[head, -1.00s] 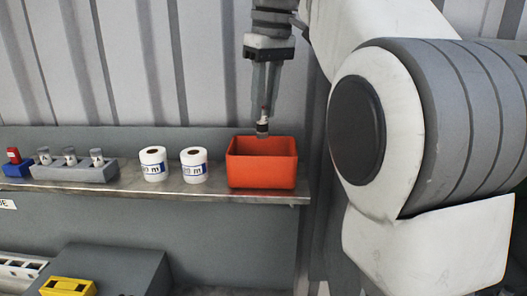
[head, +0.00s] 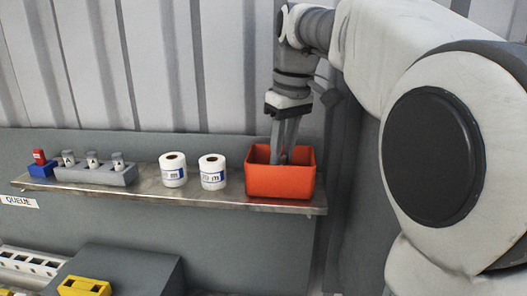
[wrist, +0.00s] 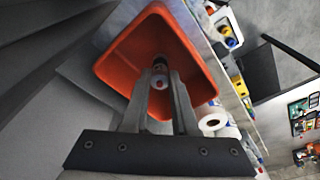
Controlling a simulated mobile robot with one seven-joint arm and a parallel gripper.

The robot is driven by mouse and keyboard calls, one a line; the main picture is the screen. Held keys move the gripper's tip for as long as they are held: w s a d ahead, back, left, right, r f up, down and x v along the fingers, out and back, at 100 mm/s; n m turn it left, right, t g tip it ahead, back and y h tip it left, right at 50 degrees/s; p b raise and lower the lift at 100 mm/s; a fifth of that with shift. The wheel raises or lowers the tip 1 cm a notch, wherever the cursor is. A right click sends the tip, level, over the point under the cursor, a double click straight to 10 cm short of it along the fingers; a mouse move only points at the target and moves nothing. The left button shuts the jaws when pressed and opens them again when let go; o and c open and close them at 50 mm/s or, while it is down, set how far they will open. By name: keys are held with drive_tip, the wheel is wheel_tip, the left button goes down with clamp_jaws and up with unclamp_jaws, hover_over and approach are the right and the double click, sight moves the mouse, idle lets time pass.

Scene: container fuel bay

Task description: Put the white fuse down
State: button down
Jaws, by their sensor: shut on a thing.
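My gripper (head: 281,158) points down into the orange bin (head: 280,184) at the right end of the shelf. Its fingertips are below the bin's rim in the head view, so what they hold is hidden there. The fuse is between the fingertips, over the inside of the orange bin (wrist: 113,62). I cannot tell whether it touches the bin's floor.
Two white label rolls (head: 173,169) (head: 213,172) stand left of the bin on the metal shelf (head: 145,192). Further left are a grey holder (head: 105,174) with several capped cylinders and a blue block (head: 43,170) with a red piece. A yellow block (head: 84,287) is below.

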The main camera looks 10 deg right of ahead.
drive_tip(key=shift+f, duration=0.2)
drive_tip(key=c, duration=0.7)
unclamp_jaws()
drive_tip(key=shift+r, duration=0.15)
drive_tip(key=r, duration=0.4)
drive_tip(key=s+r, duration=0.1)
drive_tip(key=r, duration=0.7)
drive_tip(key=shift+s+d, duration=0.3)
drive_tip(key=shift+d, duration=0.1)
drive_tip(key=shift+s, duration=0.1)
